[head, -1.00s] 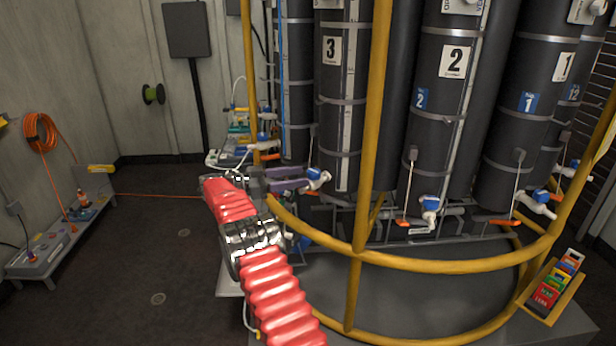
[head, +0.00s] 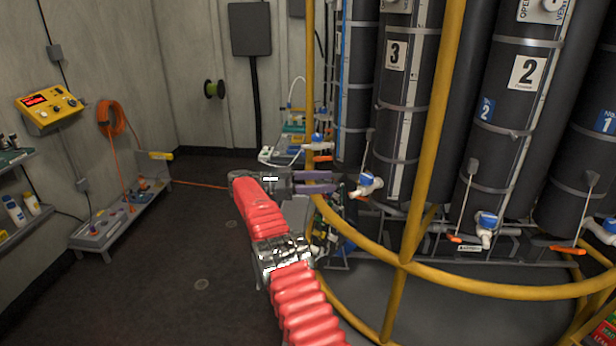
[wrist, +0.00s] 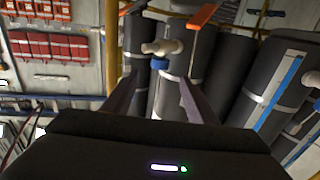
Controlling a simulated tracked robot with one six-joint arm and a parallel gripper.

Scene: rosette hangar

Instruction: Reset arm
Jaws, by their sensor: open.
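My gripper (head: 318,183) is at the end of my red-sleeved arm in the head view, with its purple-grey fingers pointing right toward the rosette of dark cylinders. The fingers are apart and nothing shows between them. Just beyond their tips is a white valve with a blue part (head: 368,184), below the cylinder marked 3 (head: 396,100). In the wrist view the two fingers (wrist: 160,100) spread apart, with a white and blue valve (wrist: 161,50) and an orange lever (wrist: 203,16) beyond them. I cannot tell whether a finger touches the valve.
A yellow rail (head: 490,290) curves around the cylinders, close to my arm. A cylinder marked 2 (head: 522,80) stands to the right. At left are a yellow control box (head: 50,107), an orange hose coil (head: 113,118) and a low bench (head: 100,232). The dark floor (head: 190,270) is mostly clear.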

